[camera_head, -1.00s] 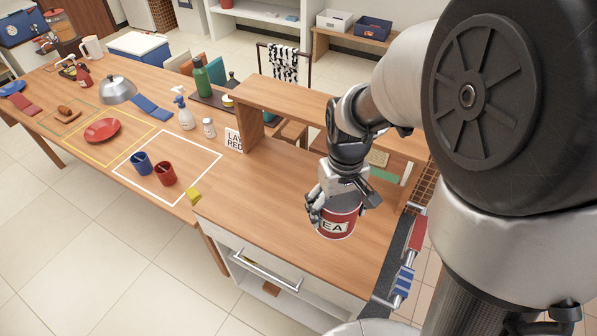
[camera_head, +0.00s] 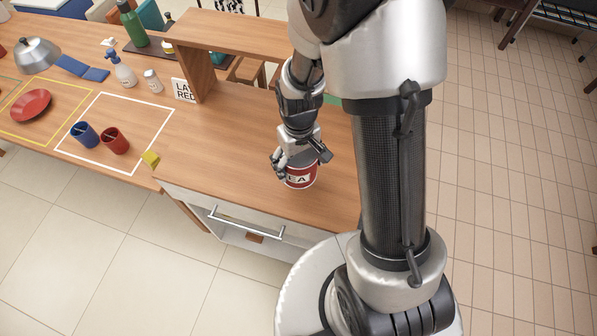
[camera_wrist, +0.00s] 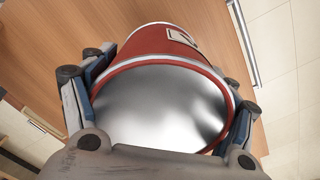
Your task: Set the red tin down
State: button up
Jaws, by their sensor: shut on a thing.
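The red tin (camera_head: 300,179) has a white label with dark letters, partly readable as "EA", and looks about upright. My gripper (camera_head: 301,163) is shut on it from above, with fingers on both sides near its top. The tin is over the right part of the wooden counter (camera_head: 235,150); I cannot tell whether its base touches the wood. In the wrist view the tin (camera_wrist: 150,42) shows its shiny silver end close up between my fingers, with wood beyond it.
A raised wooden shelf (camera_head: 225,38) stands behind, with a sign (camera_head: 183,90) by its left leg. The counter left of the tin is clear.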

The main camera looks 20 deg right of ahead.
jog(key=shift+w+f+b, duration=0.1)
jog(key=shift+f+b, duration=0.45)
jog(key=shift+f, duration=1.75)
jog(key=shift+f, duration=0.1)
jog(key=o, duration=1.4)
notch_tip(320, 180, up, 12)
jog(key=p, duration=0.3)
jog(key=shift+r, duration=0.25)
jog(key=s+r+m+t, duration=0.1)
jog(key=s+r+t, duration=0.1)
jog(key=s+r, duration=0.5)
jog(key=s+r+t, duration=0.2)
jog(key=s+r, duration=0.6)
jog(key=r, duration=0.5)
jog(key=shift+m+t, duration=0.3)
jog(key=shift+m, duration=0.1)
jog(key=shift+s, duration=0.1)
